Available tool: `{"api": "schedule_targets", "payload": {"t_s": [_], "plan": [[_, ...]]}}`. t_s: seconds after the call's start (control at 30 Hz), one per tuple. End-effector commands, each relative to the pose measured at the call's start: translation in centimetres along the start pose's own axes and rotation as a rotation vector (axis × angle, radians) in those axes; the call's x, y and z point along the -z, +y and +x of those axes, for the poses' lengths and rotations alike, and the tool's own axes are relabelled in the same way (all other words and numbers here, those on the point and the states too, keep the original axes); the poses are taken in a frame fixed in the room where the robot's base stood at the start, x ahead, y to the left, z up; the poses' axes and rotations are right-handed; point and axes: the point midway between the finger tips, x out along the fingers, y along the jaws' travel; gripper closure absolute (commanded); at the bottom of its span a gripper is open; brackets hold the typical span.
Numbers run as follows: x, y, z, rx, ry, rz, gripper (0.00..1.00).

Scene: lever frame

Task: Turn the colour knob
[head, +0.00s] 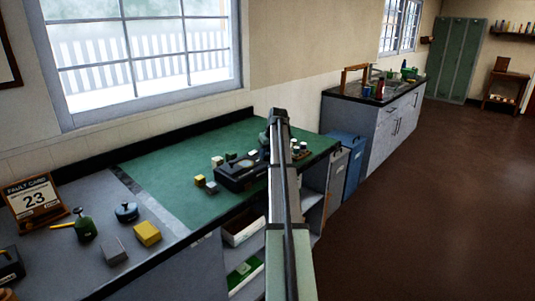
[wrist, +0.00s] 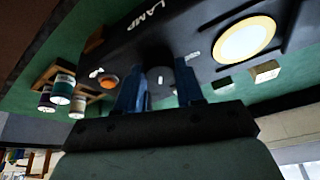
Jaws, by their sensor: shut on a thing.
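In the wrist view, a black lamp box (wrist: 140,40) carries the word LAMP, a glowing cream round lens (wrist: 243,42) and a small orange button (wrist: 107,82). A dark grey round knob (wrist: 159,75) with a small white mark sits on its face. My gripper (wrist: 160,92) has its two blue fingers on either side of this knob and is shut on it. In the head view, the black lamp box (head: 240,175) stands on the green bench mat. My arm covers its right side there, and the knob and fingertips cannot be made out.
Small pale and yellow blocks (head: 200,181) lie left of the box on the green mat (head: 165,170). Several small pots (wrist: 62,88) in a wooden rack stand near it.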

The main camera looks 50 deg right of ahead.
Motion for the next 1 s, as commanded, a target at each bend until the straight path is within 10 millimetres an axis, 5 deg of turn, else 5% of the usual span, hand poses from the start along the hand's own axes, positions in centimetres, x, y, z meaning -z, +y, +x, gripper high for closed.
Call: {"api": "schedule_targets", "payload": {"t_s": [0.4,1.0], "plan": [[0.00,-0.25,-0.02,-0.088,0.010,0.218,0.94],[0.02,-0.25,0.00,-0.108,0.012,0.267,0.94]]}}
